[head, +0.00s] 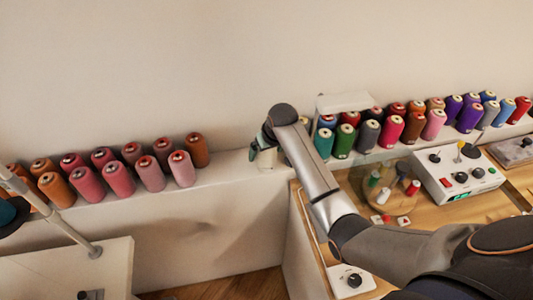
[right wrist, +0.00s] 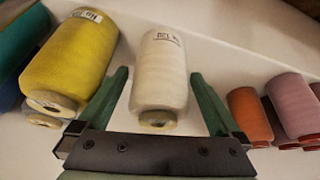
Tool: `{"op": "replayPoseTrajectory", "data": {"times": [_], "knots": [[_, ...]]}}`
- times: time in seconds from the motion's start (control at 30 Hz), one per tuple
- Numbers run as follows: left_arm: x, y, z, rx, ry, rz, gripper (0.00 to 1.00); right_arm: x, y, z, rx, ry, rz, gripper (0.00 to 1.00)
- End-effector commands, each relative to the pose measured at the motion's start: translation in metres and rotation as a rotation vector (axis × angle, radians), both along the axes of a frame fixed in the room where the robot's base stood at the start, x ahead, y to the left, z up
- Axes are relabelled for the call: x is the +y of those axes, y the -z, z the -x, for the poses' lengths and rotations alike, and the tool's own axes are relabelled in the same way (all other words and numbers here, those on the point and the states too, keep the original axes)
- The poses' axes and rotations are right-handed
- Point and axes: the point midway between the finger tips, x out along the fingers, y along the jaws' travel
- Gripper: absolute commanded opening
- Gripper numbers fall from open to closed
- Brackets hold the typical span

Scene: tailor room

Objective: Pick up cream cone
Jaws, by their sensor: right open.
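The cream cone (right wrist: 160,72) stands upright-looking between the two green fingers of my right gripper (right wrist: 159,76) in the right wrist view. The fingers are open, one on each side, with a visible gap to the cone on the right; the left finger is close to it. In the head view my right gripper (head: 263,150) reaches down to the white ledge behind the workbench, and the arm and gripper mostly hide the cone there. My left gripper is not in view.
A yellow cone (right wrist: 72,60) stands close to the left finger. An orange cone (right wrist: 249,115) and a pink cone (right wrist: 291,104) stand to the right. Rows of coloured cones line the white ledge (head: 225,172). A control box (head: 455,172) sits on the wooden bench.

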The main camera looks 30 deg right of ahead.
Motion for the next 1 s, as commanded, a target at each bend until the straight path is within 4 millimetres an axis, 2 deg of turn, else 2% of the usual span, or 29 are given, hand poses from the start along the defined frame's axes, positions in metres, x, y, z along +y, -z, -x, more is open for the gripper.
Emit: {"op": "replayPoseTrajectory", "data": {"times": [0.13, 0.9, 1.0], "knots": [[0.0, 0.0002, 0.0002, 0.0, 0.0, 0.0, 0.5, 0.0002, -0.0002, 0.0, 0.0, 0.0, 0.0, 0.98], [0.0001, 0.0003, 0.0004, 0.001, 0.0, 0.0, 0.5, 0.0001, -0.0002, 0.0003, 0.0, 0.0, 0.0, 0.11], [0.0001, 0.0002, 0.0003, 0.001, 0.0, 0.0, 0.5, 0.0, -0.0008, -0.0001, -0.001, 0.0, 0.0, 0.07]]}}
